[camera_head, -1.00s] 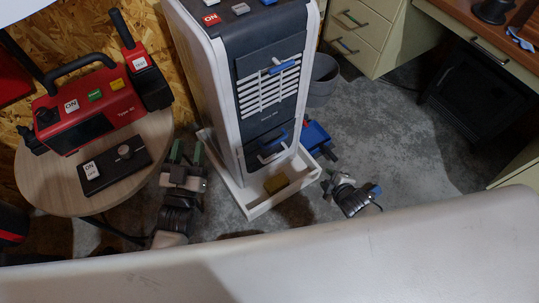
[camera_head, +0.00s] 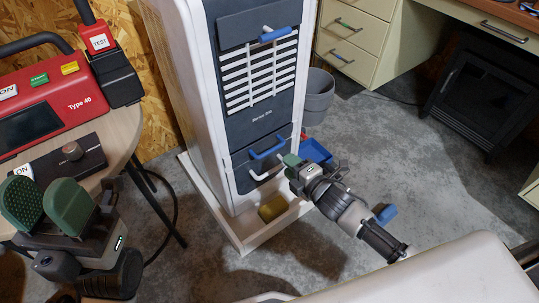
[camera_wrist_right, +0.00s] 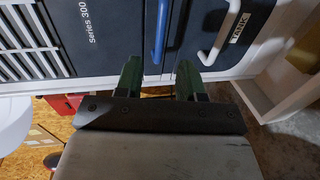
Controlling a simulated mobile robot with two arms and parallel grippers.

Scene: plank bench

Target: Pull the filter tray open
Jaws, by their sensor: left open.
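A white and dark machine (camera_head: 225,110) stands on the floor. Low on its front is a drawer with a blue handle (camera_head: 268,150), which I take for the filter tray; it looks shut. Below it is a white handle (camera_head: 260,174), on a front labelled TANK in the right wrist view. My right gripper (camera_head: 288,163) is open just in front of these handles. In the right wrist view its green fingers (camera_wrist_right: 159,78) are apart, with the blue handle (camera_wrist_right: 160,30) ahead between them, apparently not gripped. My left gripper (camera_head: 45,207) is open and empty at lower left.
Another blue handle (camera_head: 275,34) is above the vent slats. A white floor tray (camera_head: 250,241) with a yellow block (camera_head: 272,208) surrounds the machine's base. A round table (camera_head: 124,135) with a red device (camera_head: 60,105) stands left. Bare floor (camera_head: 410,170) is free at right.

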